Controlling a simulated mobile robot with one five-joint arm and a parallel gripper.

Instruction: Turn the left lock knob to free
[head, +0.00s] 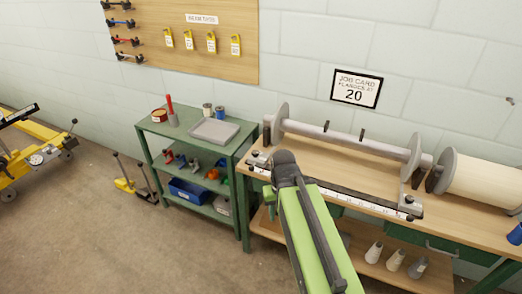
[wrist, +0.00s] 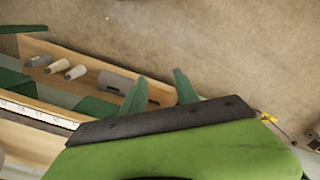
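The beam on the bench has a grey left flange (head: 280,125) and a right flange (head: 413,155), joined by a bare barrel. A black-edged rail with a white scale (head: 365,198) runs along the bench front, and the scale also shows in the wrist view (wrist: 38,113). A small grey fitting (head: 257,160) sits at the rail's left end. I cannot make out the left lock knob clearly. My green arm reaches over the rail just right of that fitting. In the wrist view my gripper (wrist: 160,75) has two green fingers apart, with nothing held between them.
The wooden bench top (head: 345,165) extends right to a large pale roll (head: 488,185). Several cones (head: 395,260) stand on its lower shelf. A green shelf cart (head: 195,150) stands close on the left. A job card (head: 356,89) reading 20 hangs above. Floor in front is clear.

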